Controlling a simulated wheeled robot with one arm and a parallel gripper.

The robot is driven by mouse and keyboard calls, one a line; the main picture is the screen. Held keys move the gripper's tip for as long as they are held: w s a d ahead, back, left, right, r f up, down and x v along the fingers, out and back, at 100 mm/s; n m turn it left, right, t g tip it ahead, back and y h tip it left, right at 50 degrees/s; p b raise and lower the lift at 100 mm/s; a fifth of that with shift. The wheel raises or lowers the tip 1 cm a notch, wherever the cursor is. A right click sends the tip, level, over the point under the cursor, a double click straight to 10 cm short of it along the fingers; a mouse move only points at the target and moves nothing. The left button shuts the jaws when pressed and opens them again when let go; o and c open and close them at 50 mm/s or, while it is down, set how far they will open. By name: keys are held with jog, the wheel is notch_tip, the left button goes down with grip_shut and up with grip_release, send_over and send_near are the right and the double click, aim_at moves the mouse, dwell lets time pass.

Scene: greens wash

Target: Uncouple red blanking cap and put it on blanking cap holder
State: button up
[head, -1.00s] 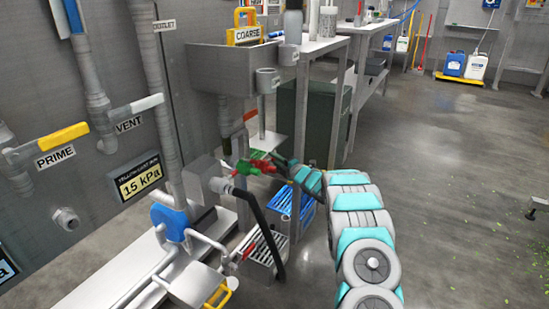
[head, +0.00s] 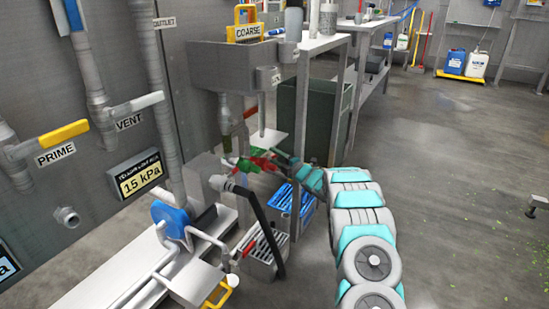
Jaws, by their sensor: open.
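My teal and white arm reaches from the lower right to the pipework left of the table leg. My gripper (head: 270,160) is open at its far end, small and partly hidden. Red parts (head: 263,164) and green parts (head: 246,165) cluster at the gripper, beside the grey box with the black hose. I cannot tell which red part is the blanking cap, or whether the gripper touches it. I cannot make out the blanking cap holder.
A black hose (head: 262,222) curves down from the grey box. A blue crate (head: 283,208) and a grey slatted crate (head: 262,250) stand below. Open floor (head: 450,200) lies to the right.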

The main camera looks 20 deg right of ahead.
jog(key=v, duration=0.7)
jog(key=shift+s, duration=0.25)
jog(key=shift+d, duration=0.1)
